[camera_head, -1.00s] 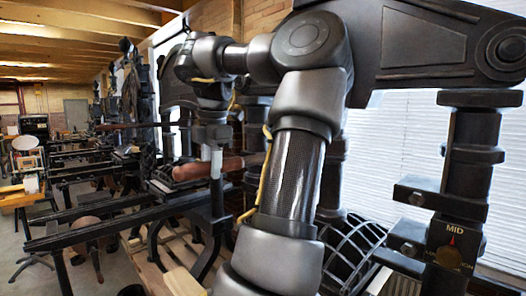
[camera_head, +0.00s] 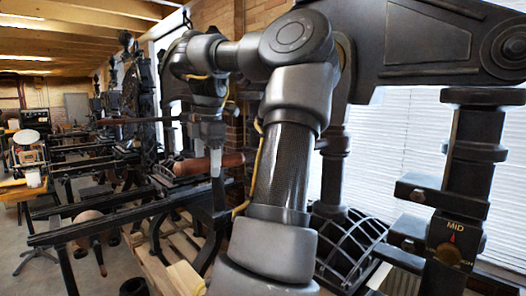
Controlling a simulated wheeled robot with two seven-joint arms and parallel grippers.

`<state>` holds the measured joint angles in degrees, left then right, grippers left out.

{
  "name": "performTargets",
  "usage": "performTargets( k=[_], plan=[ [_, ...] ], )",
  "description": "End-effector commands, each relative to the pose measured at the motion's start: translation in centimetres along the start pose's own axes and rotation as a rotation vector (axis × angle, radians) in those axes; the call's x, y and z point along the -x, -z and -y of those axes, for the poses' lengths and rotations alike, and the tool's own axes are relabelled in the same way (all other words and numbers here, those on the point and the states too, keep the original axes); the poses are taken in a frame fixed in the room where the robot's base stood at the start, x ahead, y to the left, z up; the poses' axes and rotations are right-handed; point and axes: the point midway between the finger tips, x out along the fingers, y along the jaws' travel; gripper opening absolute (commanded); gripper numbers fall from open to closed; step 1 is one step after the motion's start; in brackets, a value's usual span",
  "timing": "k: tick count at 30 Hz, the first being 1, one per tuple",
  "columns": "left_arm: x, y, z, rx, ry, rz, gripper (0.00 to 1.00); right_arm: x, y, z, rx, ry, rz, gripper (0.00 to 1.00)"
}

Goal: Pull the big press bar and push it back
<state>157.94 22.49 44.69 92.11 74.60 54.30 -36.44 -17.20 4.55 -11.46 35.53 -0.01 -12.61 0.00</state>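A dark hand press fills the right and middle, with a heavy arched frame (camera_head: 425,40) and a thick column (camera_head: 468,165) carrying a dial marked MID. A brown wooden roller-like grip (camera_head: 208,165) shows behind the fingers.
A dark curved lattice (camera_head: 350,245) stands below the press at the lower middle. A long rail (camera_head: 110,220) crosses the lower left. More presses and benches line the room at the far left. Open concrete floor (camera_head: 30,265) shows at the lower left.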

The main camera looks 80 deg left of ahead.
Motion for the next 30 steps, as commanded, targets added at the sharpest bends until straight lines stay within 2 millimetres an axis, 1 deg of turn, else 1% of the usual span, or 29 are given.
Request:
performTargets(
  k=[8, 11, 14, 30],
  plan=[
    [0.0, -0.1, 0.1, -0.003, 0.003, 0.0, 0.82, 0.0, 0.0, -0.1, 0.0, -0.001, 0.0, 0.36],
    [0.3, 0.0, 0.1, -0.002, 0.004, 0.0, 0.82, 0.3, 0.0, -0.1, 0.0, -0.001, 0.0, 0.36],
    [1.1, 0.0, 0.1, -0.001, 0.004, 0.0, 0.82, 1.1, 0.1, -0.1, 0.0, -0.001, 0.0, 0.36],
    [6.9, 0.1, 0.0, 0.001, 0.004, -0.001, 0.82, 6.7, 0.6, -0.2, 0.0, -0.001, 0.0, 0.36]
  ],
)
